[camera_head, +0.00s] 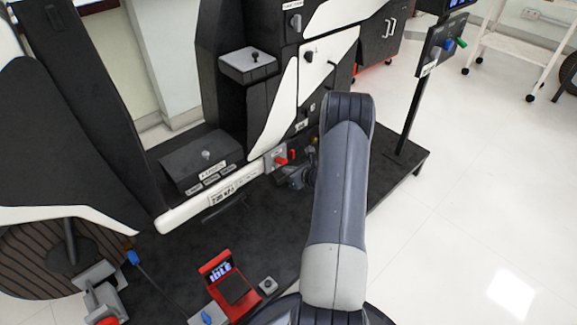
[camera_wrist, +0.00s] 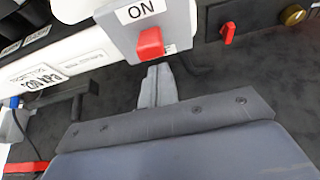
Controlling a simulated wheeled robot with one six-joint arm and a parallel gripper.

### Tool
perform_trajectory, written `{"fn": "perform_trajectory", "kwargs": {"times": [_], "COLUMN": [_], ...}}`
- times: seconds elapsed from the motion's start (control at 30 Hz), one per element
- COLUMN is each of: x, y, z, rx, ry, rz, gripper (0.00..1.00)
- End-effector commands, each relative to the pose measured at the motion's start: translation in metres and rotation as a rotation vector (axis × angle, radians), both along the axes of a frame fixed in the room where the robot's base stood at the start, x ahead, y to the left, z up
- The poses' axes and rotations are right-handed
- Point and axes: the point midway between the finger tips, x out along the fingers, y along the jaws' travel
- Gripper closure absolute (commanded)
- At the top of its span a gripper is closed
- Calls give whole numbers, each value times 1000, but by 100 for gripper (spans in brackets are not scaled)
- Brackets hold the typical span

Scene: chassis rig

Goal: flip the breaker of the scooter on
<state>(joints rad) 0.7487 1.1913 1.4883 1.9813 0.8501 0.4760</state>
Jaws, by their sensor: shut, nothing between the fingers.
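The breaker is a grey box (camera_wrist: 178,22) with an "ON" label at its top and a red lever (camera_wrist: 150,43) below that label. The lever sits at the lower part of the box and partly covers a second white label, which I cannot read. In the head view the red lever (camera_head: 280,161) shows on the scooter's side, at the end of the white bar. My gripper (camera_wrist: 153,70) is shut and empty, its fingertips just below the lever in the wrist view. I cannot tell whether they touch it. In the head view my gripper (camera_head: 296,178) is small and dark, partly hidden by my arm.
A smaller red switch (camera_wrist: 228,33) and a brass knob (camera_wrist: 293,15) are to the right of the breaker. The white bar (camera_head: 210,199) runs left of it. A red display stand (camera_head: 222,275) stands on the dark platform in front. A post with a control panel (camera_head: 437,48) rises at right.

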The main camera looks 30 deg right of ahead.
Motion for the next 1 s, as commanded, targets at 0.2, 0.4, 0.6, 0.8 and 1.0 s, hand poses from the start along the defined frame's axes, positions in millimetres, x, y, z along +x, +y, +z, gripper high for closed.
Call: {"fn": "perform_trajectory", "kwargs": {"times": [0.2,0.4,0.6,0.8,1.0], "x": [0,0,0,0,0], "y": [0,0,0,1,0], "z": [-1,4,14,15,13], "rx": [2,1,1,3,3], "ry": [-4,-6,-6,-6,-6], "rz": [0,1,1,1,1], "gripper": [100,100,100,100,100]}}
